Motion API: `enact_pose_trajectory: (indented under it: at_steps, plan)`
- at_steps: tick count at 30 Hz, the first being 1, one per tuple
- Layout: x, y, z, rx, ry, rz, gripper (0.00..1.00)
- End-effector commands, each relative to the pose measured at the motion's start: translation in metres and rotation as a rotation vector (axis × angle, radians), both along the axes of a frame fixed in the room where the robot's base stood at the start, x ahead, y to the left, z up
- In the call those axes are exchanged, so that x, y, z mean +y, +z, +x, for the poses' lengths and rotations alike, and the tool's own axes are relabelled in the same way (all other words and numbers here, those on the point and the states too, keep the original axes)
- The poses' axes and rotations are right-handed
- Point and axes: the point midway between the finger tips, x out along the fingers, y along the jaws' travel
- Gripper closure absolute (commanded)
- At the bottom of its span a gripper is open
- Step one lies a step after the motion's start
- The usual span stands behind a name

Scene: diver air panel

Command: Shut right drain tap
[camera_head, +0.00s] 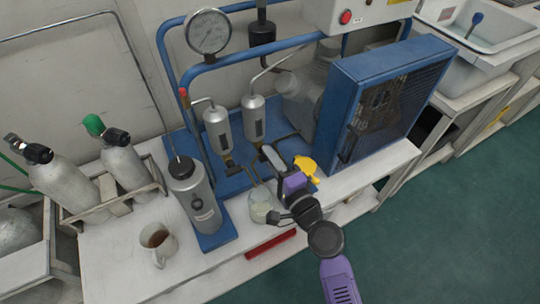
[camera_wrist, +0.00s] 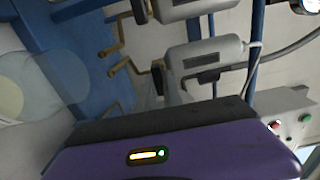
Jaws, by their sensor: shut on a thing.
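Two grey filter cylinders stand side by side on the blue panel in the head view, the left one (camera_head: 217,130) and the right one (camera_head: 254,118). In the wrist view the right cylinder (camera_wrist: 207,60) is nearer, with a dark fitting at its lower end. Brass drain pipes (camera_wrist: 130,72) run from the cylinders. My gripper (camera_head: 266,152) is at the foot of the right cylinder, shut on what appears to be the right drain tap. The tap's handle and my fingertips are largely hidden, so its angle cannot be told.
A clear jar (camera_head: 260,206) stands below the drain pipes, close to my gripper. A grey bottle (camera_head: 193,200) and a mug (camera_head: 157,242) are to the left. A blue-framed grille (camera_head: 385,95) stands to the right. A red bar (camera_head: 270,245) lies along the bench's front edge.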

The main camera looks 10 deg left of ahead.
Motion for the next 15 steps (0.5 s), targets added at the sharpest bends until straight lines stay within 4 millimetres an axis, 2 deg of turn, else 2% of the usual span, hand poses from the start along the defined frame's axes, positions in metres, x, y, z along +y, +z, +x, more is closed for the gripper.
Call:
enact_pose_trajectory:
  at_steps: [1, 4, 15]
  plan:
    - [-0.0015, -0.0015, 0.0001, 0.003, -0.003, 0.001, 0.85]
    - [-0.0012, -0.0014, 0.0000, 0.003, -0.002, 0.001, 0.67]
    - [-0.0026, -0.0011, -0.0032, 0.001, -0.001, 0.000, 0.67]
